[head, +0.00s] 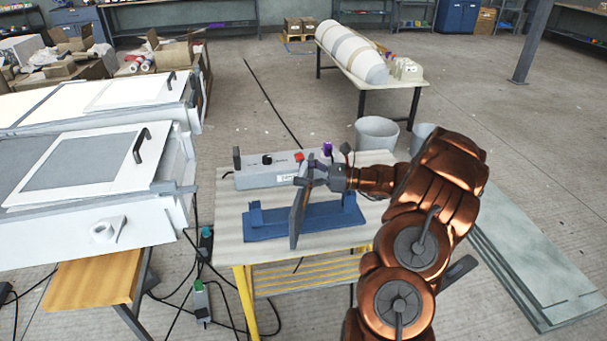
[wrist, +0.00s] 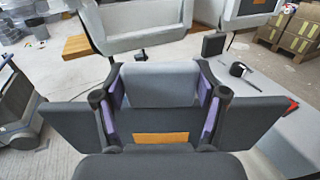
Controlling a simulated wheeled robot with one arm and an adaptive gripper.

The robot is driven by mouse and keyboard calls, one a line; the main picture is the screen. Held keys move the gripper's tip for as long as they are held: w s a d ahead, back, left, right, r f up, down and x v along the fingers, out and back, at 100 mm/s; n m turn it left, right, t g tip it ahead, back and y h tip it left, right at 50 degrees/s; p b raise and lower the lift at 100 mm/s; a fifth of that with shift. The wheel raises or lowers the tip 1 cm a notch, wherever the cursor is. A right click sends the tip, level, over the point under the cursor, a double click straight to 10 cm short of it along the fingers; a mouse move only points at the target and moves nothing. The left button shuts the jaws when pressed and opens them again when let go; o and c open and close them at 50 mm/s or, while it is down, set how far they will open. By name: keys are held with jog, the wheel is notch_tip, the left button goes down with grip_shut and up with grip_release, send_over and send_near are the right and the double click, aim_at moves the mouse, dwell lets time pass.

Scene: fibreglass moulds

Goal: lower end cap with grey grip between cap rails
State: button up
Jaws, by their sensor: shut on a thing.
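A dark grey end cap (head: 298,215) stands upright and nearly edge-on in the head view. Its lower part overlaps the blue fixture (head: 275,223) on the table. I cannot tell whether its lower edge sits between rails or hangs in front of them. My gripper (head: 310,171) is at the cap's upper part. In the wrist view my gripper (wrist: 160,97) is shut on the light grey grip (wrist: 158,86), with purple pads on both sides. The cap (wrist: 70,122) spreads wide behind it and has an orange label (wrist: 160,138). The rails are hidden in the wrist view.
A grey control box (head: 270,175) with a red button lies behind the fixture on the table (head: 228,222). A purple-topped item (head: 327,149) stands near my gripper. White moulds (head: 80,215) fill the left. Grey sheets (head: 530,250) lie on the floor at right.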

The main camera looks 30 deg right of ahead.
jog(key=shift+f, duration=0.35)
jog(key=o, duration=1.8)
jog(key=shift+f, duration=0.15)
